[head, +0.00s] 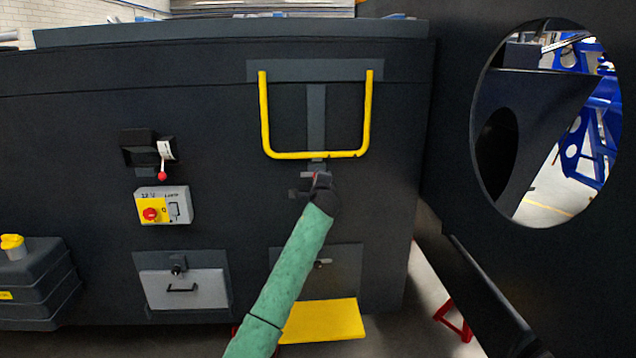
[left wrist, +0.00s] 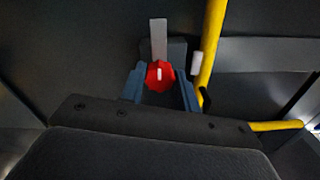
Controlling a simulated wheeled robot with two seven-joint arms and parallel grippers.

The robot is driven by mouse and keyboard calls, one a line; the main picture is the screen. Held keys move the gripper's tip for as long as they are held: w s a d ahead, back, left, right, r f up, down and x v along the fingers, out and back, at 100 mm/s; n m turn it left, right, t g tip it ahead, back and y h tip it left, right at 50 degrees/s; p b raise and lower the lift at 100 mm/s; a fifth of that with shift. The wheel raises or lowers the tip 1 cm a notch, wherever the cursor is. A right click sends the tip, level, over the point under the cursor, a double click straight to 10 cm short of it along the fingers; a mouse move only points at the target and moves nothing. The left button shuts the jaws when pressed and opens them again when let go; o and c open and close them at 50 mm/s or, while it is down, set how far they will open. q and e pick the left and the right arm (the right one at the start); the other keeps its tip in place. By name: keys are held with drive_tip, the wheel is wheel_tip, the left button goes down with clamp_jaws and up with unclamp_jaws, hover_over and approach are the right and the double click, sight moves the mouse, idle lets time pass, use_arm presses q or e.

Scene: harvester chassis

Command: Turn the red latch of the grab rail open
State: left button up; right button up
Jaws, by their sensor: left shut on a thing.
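The yellow grab rail (head: 315,155) is a U-shaped bar on the dark chassis wall, hanging from a grey plate. It also shows in the left wrist view (left wrist: 211,45). The red latch (left wrist: 160,72) is a round red knob with a pale upright mark, just below the rail's lower bar. My left gripper (head: 317,181) is at the latch. In the left wrist view its two fingers (left wrist: 160,84) are on either side of the knob, shut on it. My right gripper is not in view.
A small lever with a red ball (head: 162,176) and a switch box with a red knob (head: 150,214) are on the wall to the left. A grey drawer (head: 184,289) and a yellow step (head: 324,320) are lower down. A dark panel with a round opening stands at right.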

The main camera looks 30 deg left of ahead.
use_arm(q)
drive_tip(key=shift+f, duration=0.1)
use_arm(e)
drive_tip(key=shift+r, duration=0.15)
use_arm(q)
drive_tip(key=o, duration=1)
drive_tip(key=shift+c, duration=0.2)
drive_tip(key=b+v, duration=0.2)
drive_tip(key=v, duration=0.5)
drive_tip(key=shift+s+d, duration=0.2)
drive_tip(key=shift+s, duration=0.15)
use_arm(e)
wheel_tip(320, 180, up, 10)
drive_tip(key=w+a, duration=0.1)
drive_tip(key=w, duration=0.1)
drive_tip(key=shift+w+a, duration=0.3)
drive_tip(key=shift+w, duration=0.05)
